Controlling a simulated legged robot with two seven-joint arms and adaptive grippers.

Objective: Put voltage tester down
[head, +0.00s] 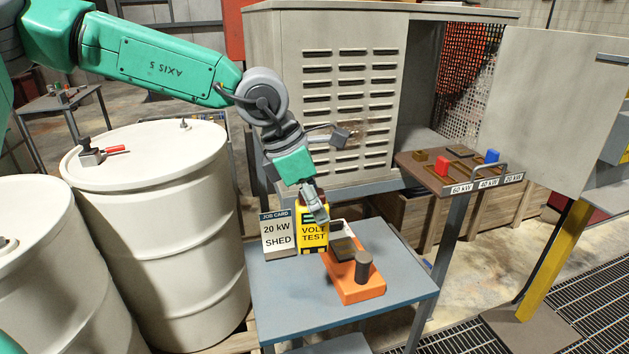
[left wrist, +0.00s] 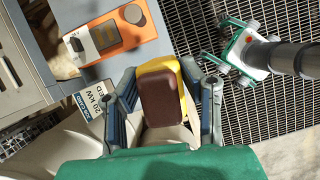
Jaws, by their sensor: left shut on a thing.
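The yellow voltage tester (head: 312,236), marked VOLT TEST, is upright at the back of the blue-grey table (head: 285,294), between the job card (head: 277,238) and an orange device (head: 358,285). My left gripper (head: 316,205) is shut on its upper part from above. I cannot tell whether its base touches the table. The left wrist view shows the tester's brown top (left wrist: 163,100) between both fingers. My right gripper (left wrist: 225,65) shows in the left wrist view over the floor grating, fingers apart and empty; it is outside the head view.
White drums (head: 150,220) stand left of the table. A louvred cabinet (head: 350,100) with an open door stands behind. A small shelf (head: 430,178) at right carries red, blue and brown blocks above kW labels. The table's front left is clear.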

